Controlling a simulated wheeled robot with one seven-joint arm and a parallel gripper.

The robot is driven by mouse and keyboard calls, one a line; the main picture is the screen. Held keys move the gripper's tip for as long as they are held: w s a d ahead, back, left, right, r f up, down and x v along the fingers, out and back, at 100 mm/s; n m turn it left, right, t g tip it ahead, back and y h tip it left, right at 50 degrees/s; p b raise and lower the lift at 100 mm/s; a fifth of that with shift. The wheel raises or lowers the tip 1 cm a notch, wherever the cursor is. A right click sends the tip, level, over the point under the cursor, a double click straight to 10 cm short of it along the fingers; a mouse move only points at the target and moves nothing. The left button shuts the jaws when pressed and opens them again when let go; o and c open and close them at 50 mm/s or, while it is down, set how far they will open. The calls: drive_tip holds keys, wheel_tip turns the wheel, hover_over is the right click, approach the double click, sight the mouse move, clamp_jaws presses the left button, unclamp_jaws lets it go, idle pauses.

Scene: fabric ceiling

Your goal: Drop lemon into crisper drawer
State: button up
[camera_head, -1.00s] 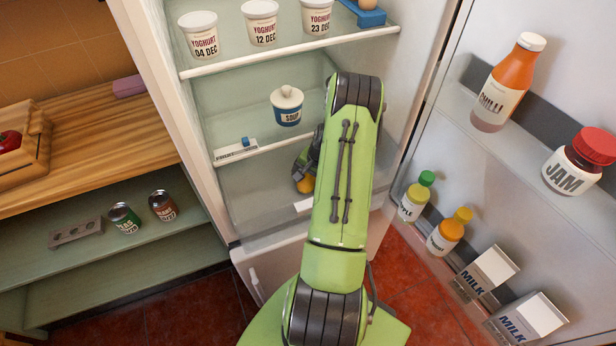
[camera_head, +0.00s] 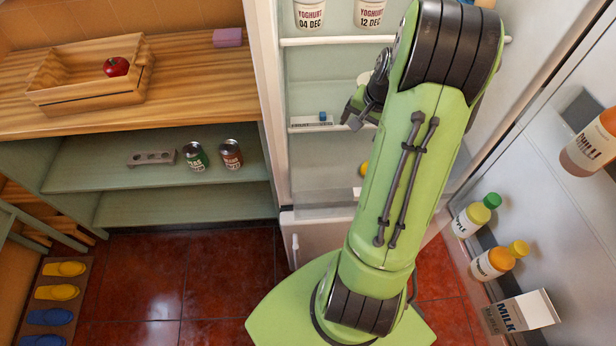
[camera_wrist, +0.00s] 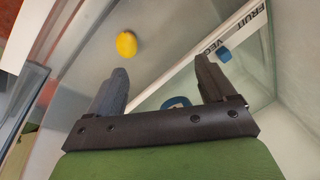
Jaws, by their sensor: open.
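The yellow lemon (camera_wrist: 126,44) lies loose on a pale grey surface in the wrist view, apart from my fingers. In the head view only a sliver of the lemon (camera_head: 364,168) shows beside my arm, below the shelf strip. My gripper (camera_wrist: 162,68) is open and empty, and it also shows in the head view (camera_head: 358,118) by the fridge shelves. A strip reading FRUIT and VEG (camera_wrist: 258,18) runs along a shelf edge in the wrist view. The lemon lies on the lower compartment's side of it. The crisper drawer's outline is mostly hidden by my arm.
A small blue item (camera_wrist: 224,53) is near the strip. Yoghurt tubs (camera_head: 309,14) stand on the shelf above. The open fridge door (camera_head: 545,170) with bottles and a milk carton (camera_head: 523,312) is close on the right. A wooden counter (camera_head: 190,85) is at left.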

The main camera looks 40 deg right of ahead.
drive_tip(key=s+a+r+n, duration=0.1)
drive_tip(key=a+r+n, duration=0.2)
drive_tip(key=a+r, duration=0.45)
drive_tip(key=s+a+r+n, duration=0.2)
drive_tip(key=a+r+n, duration=0.25)
drive_tip(key=a, duration=0.65)
drive_tip(key=s+a+r+n+t, duration=0.2)
drive_tip(key=s+a+n, duration=0.3)
drive_tip(key=s+a, duration=0.3)
drive_tip(key=shift+s+a+r+t, duration=0.35)
drive_tip(key=shift+s+r, duration=0.3)
drive_tip(key=shift+s, duration=0.6)
